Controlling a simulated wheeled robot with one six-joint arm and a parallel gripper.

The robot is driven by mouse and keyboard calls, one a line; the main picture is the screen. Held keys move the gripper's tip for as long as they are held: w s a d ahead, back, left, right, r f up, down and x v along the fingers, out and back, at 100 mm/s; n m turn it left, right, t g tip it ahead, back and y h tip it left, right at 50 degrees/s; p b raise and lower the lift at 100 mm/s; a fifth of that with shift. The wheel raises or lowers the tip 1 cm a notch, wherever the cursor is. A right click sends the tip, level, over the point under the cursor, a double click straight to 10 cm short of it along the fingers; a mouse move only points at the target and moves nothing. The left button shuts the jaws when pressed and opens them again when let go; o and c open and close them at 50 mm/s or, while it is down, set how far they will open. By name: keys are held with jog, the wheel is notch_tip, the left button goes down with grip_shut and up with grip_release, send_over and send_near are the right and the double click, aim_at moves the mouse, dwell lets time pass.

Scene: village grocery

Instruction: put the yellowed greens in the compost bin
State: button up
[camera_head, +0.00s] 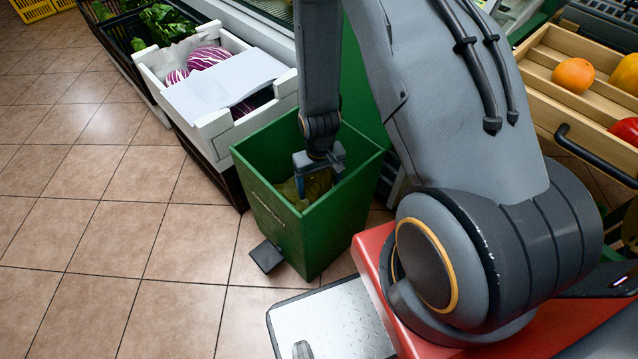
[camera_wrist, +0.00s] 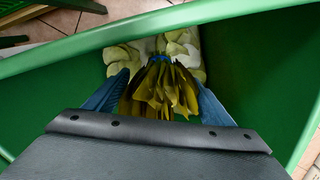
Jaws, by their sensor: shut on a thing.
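The green compost bin (camera_head: 333,228) stands open on the tiled floor in the head view, with a dark pedal at its front. My gripper (camera_head: 314,181) reaches down inside the bin's mouth. In the wrist view my gripper (camera_wrist: 160,95) has its blue fingers shut on the yellowed greens (camera_wrist: 158,92), a yellow-brown leafy bunch with a blue tie. The greens are within the bin's walls (camera_wrist: 245,50). In the head view they show only partly, behind my gripper. Paler leaves (camera_wrist: 180,45) lie beyond the bunch, lower in the bin.
A white crate (camera_head: 217,135) with purple-striped vegetables and a white sheet stands directly left of the bin. A wooden tray (camera_head: 545,75) with an orange and other produce is at the right. The tiled floor (camera_head: 120,240) at the left is clear.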

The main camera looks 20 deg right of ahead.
jog(key=o, duration=1.4)
jog(key=shift+r+p, duration=0.35)
jog(key=shift+r, duration=3.55)
jog(key=shift+r, duration=0.15)
jog(key=s+r+p, duration=0.3)
jog(key=s+r, duration=0.1)
jog(key=r, duration=0.7)
jog(key=s+r+p, duration=0.3)
jog(key=s+r, duration=0.1)
jog(key=r, duration=0.7)
jog(key=s+r+p, duration=0.3)
jog(key=s+r, duration=0.2)
jog(key=r, duration=0.7)
jog(key=shift+a+p, duration=0.1)
jog(key=shift+p, duration=0.3)
